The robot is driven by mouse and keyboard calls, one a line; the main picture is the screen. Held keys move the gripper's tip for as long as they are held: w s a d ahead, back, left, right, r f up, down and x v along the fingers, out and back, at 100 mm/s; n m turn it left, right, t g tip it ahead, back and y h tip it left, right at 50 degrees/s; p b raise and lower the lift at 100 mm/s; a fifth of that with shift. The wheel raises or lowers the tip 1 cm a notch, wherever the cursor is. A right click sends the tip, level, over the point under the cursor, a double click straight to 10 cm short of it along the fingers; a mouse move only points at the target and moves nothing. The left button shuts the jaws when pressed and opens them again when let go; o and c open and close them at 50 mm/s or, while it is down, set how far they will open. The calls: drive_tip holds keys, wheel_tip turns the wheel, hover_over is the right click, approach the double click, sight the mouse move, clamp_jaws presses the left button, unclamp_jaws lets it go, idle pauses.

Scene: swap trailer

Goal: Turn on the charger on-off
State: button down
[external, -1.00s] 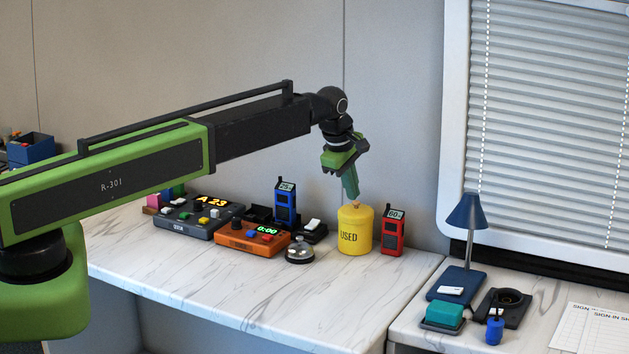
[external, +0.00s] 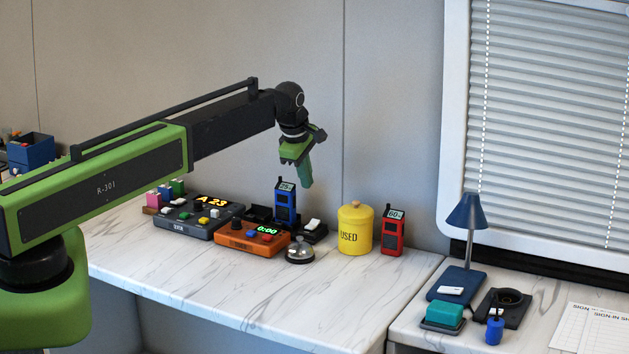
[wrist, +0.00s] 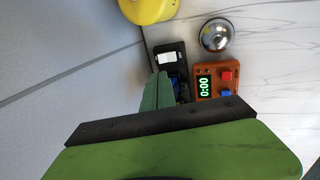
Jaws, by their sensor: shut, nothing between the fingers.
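The charger is a low black unit at the back of the counter. A white rocker switch (external: 313,224) sits on its right end; it also shows in the wrist view (wrist: 171,57). I cannot tell which way the rocker is tipped. A blue radio (external: 285,203) stands upright at the charger, its lower part hidden behind the orange timer. My gripper (external: 307,186) is shut and empty, pointing down in the air above the charger's switch end. In the wrist view the fingers (wrist: 163,76) cover part of the charger and most of the blue radio.
An orange timer (external: 247,238) reading 0:00, a silver bell (external: 299,251) and a dark console (external: 190,219) stand around the charger. A yellow USED canister (external: 355,230) and red radio (external: 392,233) stand to the right. The counter's front is clear.

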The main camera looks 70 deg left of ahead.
sight(315, 220)
drive_tip(key=b+x, duration=0.9)
drive_tip(key=x, duration=0.2)
drive_tip(key=shift+f, duration=0.15)
drive_tip(key=shift+w+a, duration=0.1)
drive_tip(key=shift+f, duration=0.1)
drive_tip(key=shift+w+a+f+b, duration=0.15)
drive_tip(key=shift+f+b, duration=0.2)
drive_tip(key=shift+b, duration=0.3)
drive_tip(key=shift+r, duration=0.25)
